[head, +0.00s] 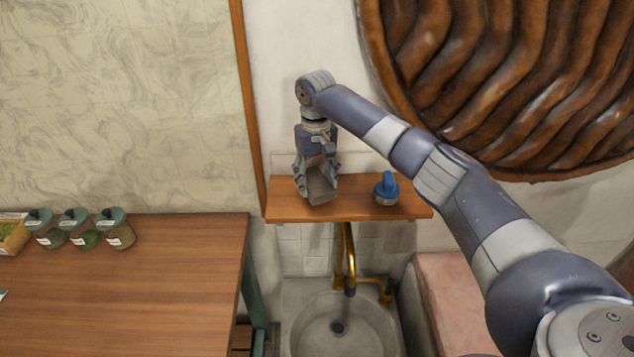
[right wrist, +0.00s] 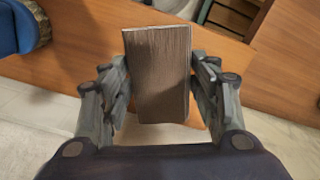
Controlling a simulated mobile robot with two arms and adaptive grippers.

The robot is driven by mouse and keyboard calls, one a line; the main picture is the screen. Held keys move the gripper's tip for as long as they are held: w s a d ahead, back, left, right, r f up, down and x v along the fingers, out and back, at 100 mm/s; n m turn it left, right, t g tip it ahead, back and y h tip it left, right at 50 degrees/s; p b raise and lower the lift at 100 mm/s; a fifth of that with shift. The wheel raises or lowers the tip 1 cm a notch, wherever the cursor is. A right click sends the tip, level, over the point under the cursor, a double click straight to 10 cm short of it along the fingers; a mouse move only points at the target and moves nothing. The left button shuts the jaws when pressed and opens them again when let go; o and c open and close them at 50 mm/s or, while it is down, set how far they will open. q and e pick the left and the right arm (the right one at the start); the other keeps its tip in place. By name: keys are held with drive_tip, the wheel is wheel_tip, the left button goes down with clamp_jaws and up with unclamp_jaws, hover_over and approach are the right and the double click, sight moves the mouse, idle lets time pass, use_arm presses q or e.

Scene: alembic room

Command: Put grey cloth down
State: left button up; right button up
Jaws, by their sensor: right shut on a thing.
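The grey cloth (head: 322,190) looks like a folded, grey-brown block. It also shows in the right wrist view (right wrist: 158,75), upright between the two fingers. My right gripper (head: 317,178) points down over the left part of the wooden wall shelf (head: 350,208) and is shut on the cloth. The cloth's lower end is at the shelf top in the head view; I cannot tell whether it touches the wood. My left gripper is not in view.
A blue-topped brush (head: 386,189) stands on the shelf to the right of the cloth. A sink (head: 340,328) with a brass tap (head: 350,260) is below. A wooden table (head: 130,290) with several jars stands at left.

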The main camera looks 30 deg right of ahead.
sight(317, 179)
drive_tip(key=shift+w+d, duration=0.3)
drive_tip(key=shift+w, duration=0.2)
wheel_tip(317, 179, down, 3)
drive_tip(key=shift+d+f+p, duration=0.1)
drive_tip(key=shift+p, duration=0.95)
drive_tip(key=shift+f, duration=0.25)
drive_tip(key=shift+f, duration=0.1)
drive_tip(key=o, duration=0.9)
drive_tip(key=shift+o, duration=0.2)
wheel_tip(317, 179, up, 12)
drive_tip(key=b, duration=0.3)
